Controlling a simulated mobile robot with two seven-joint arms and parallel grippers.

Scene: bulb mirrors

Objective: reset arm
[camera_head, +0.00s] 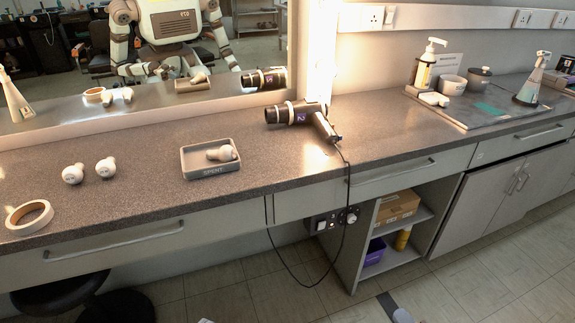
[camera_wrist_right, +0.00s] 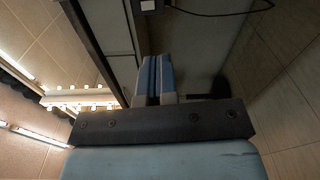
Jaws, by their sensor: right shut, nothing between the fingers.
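Two white bulbs, the left one (camera_head: 73,173) and the right one (camera_head: 106,167), lie on the speckled counter (camera_head: 130,200). A third bulb (camera_head: 222,153) lies in a grey tray marked "SPENT" (camera_head: 209,173). My right gripper (camera_head: 387,304) shows only in part at the bottom edge of the head view, below the counter and over the floor. In the right wrist view its blue-grey fingers (camera_wrist_right: 155,76) are together with nothing between them. My left gripper cannot be made out.
A tape roll (camera_head: 30,217) lies at the counter's left front. A hair dryer (camera_head: 303,116) sits behind the tray, its cord hanging over the edge. A pump bottle (camera_head: 425,67) and spray bottle (camera_head: 533,80) stand at right. Below are an open shelf (camera_head: 408,252) and a dark stool (camera_head: 62,294).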

